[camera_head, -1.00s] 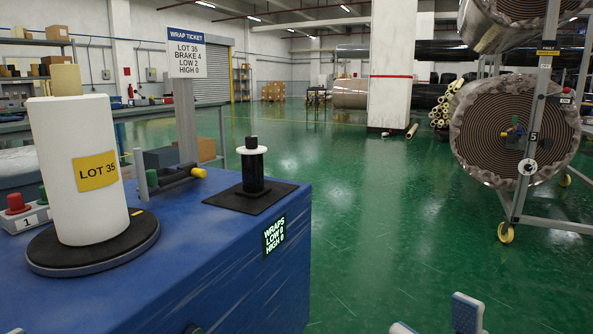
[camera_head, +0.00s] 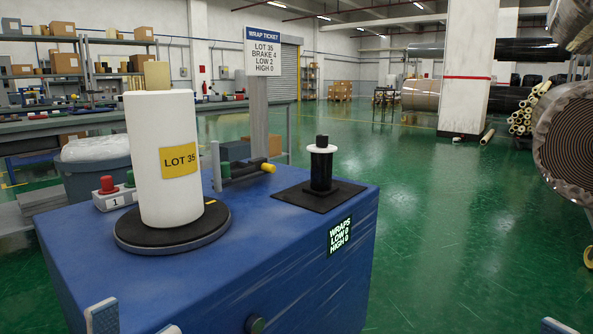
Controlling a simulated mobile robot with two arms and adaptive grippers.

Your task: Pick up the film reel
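A small black reel with a white top disc and a black knob (camera_head: 321,165) stands upright on a black mat (camera_head: 288,198) at the right of the blue bench top. It is the likeliest film reel, though nothing labels it so. A tall white roll marked LOT 35 (camera_head: 150,165) stands on a black turntable (camera_head: 135,240) to its left. My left gripper (camera_head: 137,322) shows two separated fingertips at the bottom left edge, open and empty, well in front of the reel. My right gripper (camera_head: 561,326) shows one fingertip at the bottom right; its other finger is out of frame.
Between roll and reel lies a bar with a yellow end (camera_head: 267,168). A wrap ticket sign (camera_head: 264,50) stands behind. A red-button box (camera_head: 115,196) is left of the turntable. A large roll (camera_head: 570,140) stands at the right edge. The green floor right of the bench is clear.

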